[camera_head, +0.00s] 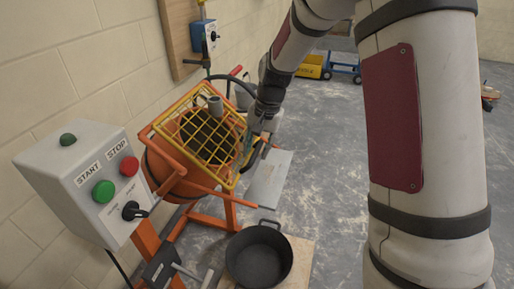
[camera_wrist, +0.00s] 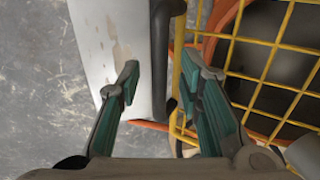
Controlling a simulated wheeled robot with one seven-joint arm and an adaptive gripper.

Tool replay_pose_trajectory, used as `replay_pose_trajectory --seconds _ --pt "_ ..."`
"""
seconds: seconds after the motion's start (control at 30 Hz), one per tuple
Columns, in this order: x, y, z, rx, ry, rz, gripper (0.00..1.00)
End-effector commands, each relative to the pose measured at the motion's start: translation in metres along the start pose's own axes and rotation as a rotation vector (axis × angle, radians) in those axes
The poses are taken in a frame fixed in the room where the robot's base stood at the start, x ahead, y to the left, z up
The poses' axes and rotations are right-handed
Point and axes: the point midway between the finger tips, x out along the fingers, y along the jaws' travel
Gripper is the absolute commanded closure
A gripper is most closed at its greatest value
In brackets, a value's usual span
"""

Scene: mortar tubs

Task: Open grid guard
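The yellow grid guard (camera_head: 205,103) lies closed across the mouth of the orange mixer drum (camera_head: 170,178) in the head view. In the wrist view the guard (camera_wrist: 259,42) fills the right side. My gripper (camera_head: 253,150) is at the guard's right edge. In the wrist view my gripper (camera_wrist: 161,68) is open, with two teal-padded fingers apart. The guard's outer bar passes near the right finger. A black bar (camera_wrist: 167,40) shows between the fingers, beyond them. I cannot tell whether a finger touches the guard.
A control box (camera_head: 92,180) with START and STOP buttons stands at left, near the wall. A black tub (camera_head: 259,256) sits on a board below the mixer. A grey metal plate (camera_head: 270,180) lies beside the mixer. Floor at right is mostly clear.

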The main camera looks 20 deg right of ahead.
Motion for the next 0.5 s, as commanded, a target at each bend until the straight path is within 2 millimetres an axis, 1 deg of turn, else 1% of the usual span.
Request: replay_pose_trajectory --seconds 0.17,0.27,0.3,0.33,0.5 --pt "0.0 0.0 0.0001 0.0 0.0 0.0 0.67" --pt "-0.0002 0.0 0.0 0.0 0.0 0.0 0.87" --pt "-0.0002 0.0 0.0 0.0 0.0 0.0 0.96" --pt "-0.0002 0.0 0.0 0.0 0.0 0.0 1.0" --pt "-0.0003 0.0 -0.0001 0.0 0.0 0.0 1.0"
